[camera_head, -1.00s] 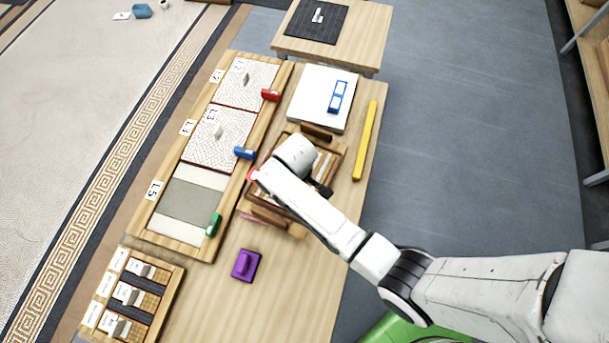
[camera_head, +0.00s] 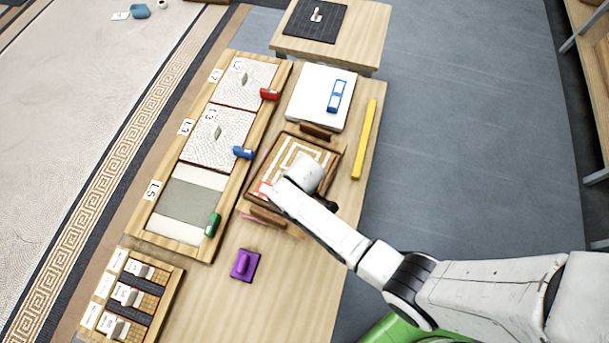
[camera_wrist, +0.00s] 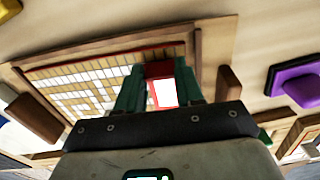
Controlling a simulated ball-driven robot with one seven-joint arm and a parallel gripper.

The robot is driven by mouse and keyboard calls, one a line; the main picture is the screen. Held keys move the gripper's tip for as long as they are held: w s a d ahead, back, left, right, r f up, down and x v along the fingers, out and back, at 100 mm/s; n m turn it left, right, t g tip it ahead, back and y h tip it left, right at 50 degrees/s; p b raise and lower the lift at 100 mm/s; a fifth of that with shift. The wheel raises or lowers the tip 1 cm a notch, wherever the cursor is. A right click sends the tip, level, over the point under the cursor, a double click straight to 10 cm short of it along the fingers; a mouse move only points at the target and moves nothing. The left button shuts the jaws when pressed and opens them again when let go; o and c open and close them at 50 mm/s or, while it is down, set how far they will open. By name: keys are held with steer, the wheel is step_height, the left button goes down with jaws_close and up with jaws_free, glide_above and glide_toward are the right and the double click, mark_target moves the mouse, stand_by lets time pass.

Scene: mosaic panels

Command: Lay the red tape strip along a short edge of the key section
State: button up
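The key section (camera_head: 291,150) is a wooden-framed panel with a white meander pattern on tan; it also shows in the wrist view (camera_wrist: 85,88). My gripper (camera_wrist: 158,88) has its green fingers on either side of a red piece with a white face, which I take for the red tape strip (camera_wrist: 160,70). The fingers look closed on it. In the head view the red piece (camera_head: 264,188) shows at the panel's lower-left corner, beside my gripper. In the wrist view it is at the panel's red-lined edge. Whether it touches the panel cannot be told.
Wooden blocks stand at the panel's upper (camera_head: 316,131) and lower (camera_head: 268,215) ends. A purple-handled block (camera_head: 245,265) lies below. A yellow bar (camera_head: 365,140) lies right, a white board (camera_head: 320,97) above. A framed panel rack (camera_head: 222,135) stands left.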

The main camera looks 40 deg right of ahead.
steer(key=o, duration=0.4)
steer(key=shift+r, duration=0.1)
step_height(320, 180, up, 12)
steer(key=p, duration=0.1)
steer(key=shift+p, duration=0.4)
steer(key=s+d+r+m, duration=0.3)
steer(key=s+d+r, duration=0.1)
steer(key=s, duration=0.4)
steer(key=s+d+r+m+t, duration=0.1)
steer(key=s+d+r+m, duration=0.2)
steer(key=s+r, duration=0.3)
steer(key=s, duration=0.2)
steer(key=shift+s+d+r, duration=0.15)
steer(key=shift+s+d, duration=0.15)
steer(key=shift+d, duration=0.1)
